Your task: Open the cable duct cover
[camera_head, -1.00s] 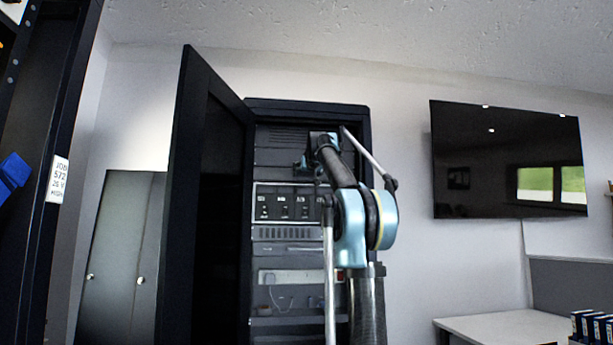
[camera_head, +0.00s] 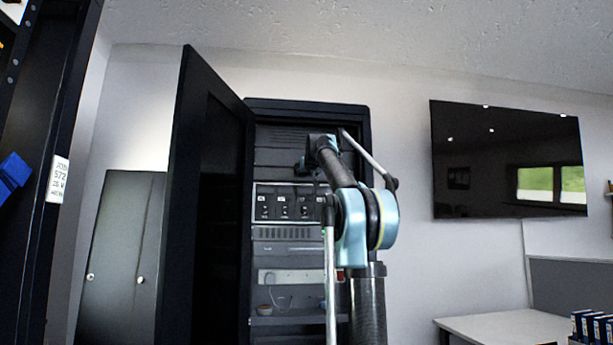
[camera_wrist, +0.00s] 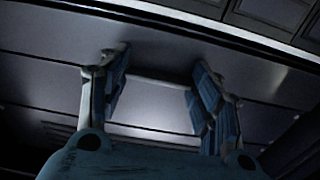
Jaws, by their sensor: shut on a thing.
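My gripper (camera_wrist: 159,66) shows in the wrist view with its two blue-padded fingers spread apart around a pale flat part, which I take to be the cable duct cover (camera_wrist: 155,112). The pale part runs between the fingers, and its outer ends are unclear in the dim light. In the head view my gripper is small and dark in front of the open cabinet (camera_head: 362,112), and its fingers cannot be made out. A slotted strip (camera_head: 280,233) that looks like cable duct lies below the switch panel (camera_head: 285,203).
The cabinet's black door (camera_head: 200,190) stands wide open on the left. A socket strip (camera_head: 285,276) and a shelf sit lower inside the cabinet. A wall screen (camera_head: 500,160) and a white table (camera_head: 495,328) are on the right.

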